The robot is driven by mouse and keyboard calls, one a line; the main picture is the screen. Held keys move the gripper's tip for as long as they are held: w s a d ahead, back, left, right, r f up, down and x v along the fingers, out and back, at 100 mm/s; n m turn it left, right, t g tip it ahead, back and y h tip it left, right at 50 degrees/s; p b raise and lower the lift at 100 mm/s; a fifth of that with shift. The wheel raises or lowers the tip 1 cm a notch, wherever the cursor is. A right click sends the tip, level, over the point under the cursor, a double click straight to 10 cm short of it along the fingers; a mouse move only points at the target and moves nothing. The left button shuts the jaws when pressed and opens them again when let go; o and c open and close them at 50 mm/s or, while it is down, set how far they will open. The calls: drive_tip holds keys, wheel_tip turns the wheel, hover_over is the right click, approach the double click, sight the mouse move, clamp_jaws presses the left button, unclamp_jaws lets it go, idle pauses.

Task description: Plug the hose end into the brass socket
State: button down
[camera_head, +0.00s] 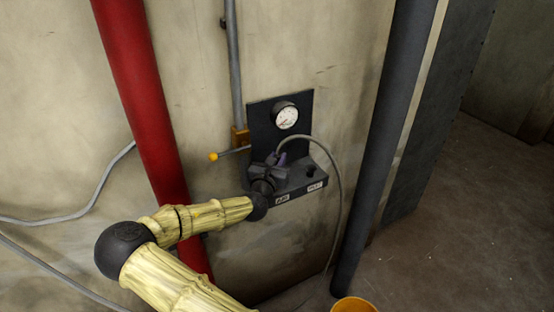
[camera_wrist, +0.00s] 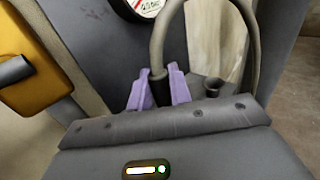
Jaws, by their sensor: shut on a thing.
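My gripper (camera_head: 278,160) is at the dark wall unit, its purple fingers above the left part of the unit's ledge. In the wrist view my gripper (camera_wrist: 160,90) is shut on the black end of the grey hose (camera_wrist: 157,42). The hose rises from the fingers and loops over to the right. In the head view the hose (camera_head: 339,185) arcs over the ledge and hangs down toward the floor. I cannot make out a brass socket in either view. The hose tip is hidden by the fingers and the gripper body, so I cannot tell what it touches.
The wall unit (camera_head: 262,125) has a round gauge (camera_head: 285,115) and a ledge with labels (camera_head: 315,187). A dark round fitting (camera_head: 311,170) stands on the ledge's right. A yellow-tipped lever (camera_head: 213,156) is left. A red pipe (camera_head: 145,90) and a dark pipe (camera_head: 385,130) flank the unit.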

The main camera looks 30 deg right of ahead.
drive_tip(key=shift+f+b, duration=0.45)
drive_tip(key=shift+f, duration=0.2)
drive_tip(key=c, duration=1.6)
unclamp_jaws()
drive_tip(key=shift+o, duration=0.2)
drive_tip(key=shift+s+a, duration=0.1)
drive_tip(key=p+v, duration=0.1)
drive_tip(key=v, duration=0.9)
drive_tip(key=shift+s+a, duration=0.25)
drive_tip(key=shift+s, duration=0.05)
drive_tip(key=shift+f, duration=0.1)
